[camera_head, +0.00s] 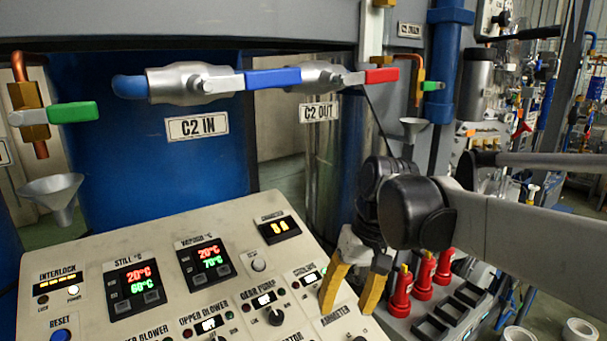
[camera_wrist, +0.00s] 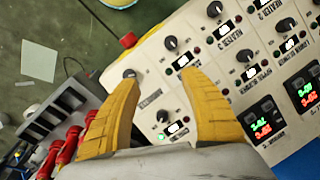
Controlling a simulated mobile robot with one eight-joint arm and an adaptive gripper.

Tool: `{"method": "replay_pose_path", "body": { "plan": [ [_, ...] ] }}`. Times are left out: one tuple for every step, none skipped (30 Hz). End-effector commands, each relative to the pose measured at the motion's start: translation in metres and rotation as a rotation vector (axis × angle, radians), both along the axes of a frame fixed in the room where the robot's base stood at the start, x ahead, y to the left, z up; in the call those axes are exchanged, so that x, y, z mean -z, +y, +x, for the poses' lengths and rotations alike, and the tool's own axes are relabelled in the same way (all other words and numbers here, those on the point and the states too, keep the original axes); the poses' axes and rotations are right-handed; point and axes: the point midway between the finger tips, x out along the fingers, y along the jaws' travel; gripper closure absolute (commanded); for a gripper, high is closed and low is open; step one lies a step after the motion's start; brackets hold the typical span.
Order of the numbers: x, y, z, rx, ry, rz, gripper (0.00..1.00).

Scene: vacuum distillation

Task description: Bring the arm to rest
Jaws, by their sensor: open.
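My gripper (camera_head: 352,287) has yellow fingers and hangs over the right edge of the control panel (camera_head: 97,258) in the head view. In the wrist view my gripper (camera_wrist: 162,95) is open, with its two fingers wide apart and nothing between them. Panel knobs and small displays show beyond and between the fingertips. I cannot tell the exact height of the fingertips above the panel.
The C2 IN valve with a blue handle (camera_head: 272,78) and the C2 OUT valve with a red handle (camera_head: 382,75) are behind the panel. Several red bottle-like items (camera_head: 424,276) stand right of my gripper, near black trays (camera_head: 452,312). A funnel (camera_head: 50,196) is at left.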

Motion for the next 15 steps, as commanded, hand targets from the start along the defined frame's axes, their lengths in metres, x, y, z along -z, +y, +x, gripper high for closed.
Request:
{"method": "replay_pose_path", "body": {
  "plan": [
    [0.013,-0.005,-0.005,0.011,-0.021,-0.004,0.47],
    [0.019,-0.008,-0.008,0.017,-0.033,-0.008,0.47],
    [0.025,-0.012,-0.012,0.024,-0.05,-0.012,0.47],
    [0.03,-0.014,-0.014,0.03,-0.062,-0.014,0.47],
    [0.035,-0.017,-0.016,0.036,-0.075,-0.017,0.47],
    [0.042,-0.02,-0.019,0.044,-0.092,-0.02,0.47],
    [0.047,-0.023,-0.022,0.049,-0.105,-0.023,0.47],
    [0.052,-0.025,-0.024,0.054,-0.12,-0.026,0.47],
    [0.06,-0.029,-0.028,0.062,-0.138,-0.031,0.47],
    [0.066,-0.032,-0.031,0.069,-0.153,-0.034,0.47],
    [0.072,-0.035,-0.034,0.075,-0.168,-0.037,0.47],
    [0.082,-0.04,-0.039,0.085,-0.191,-0.042,0.47],
    [0.089,-0.043,-0.042,0.092,-0.208,-0.046,0.47],
    [0.098,-0.047,-0.046,0.099,-0.227,-0.051,0.47],
    [0.11,-0.052,-0.051,0.109,-0.254,-0.057,0.47]
  ]
}}
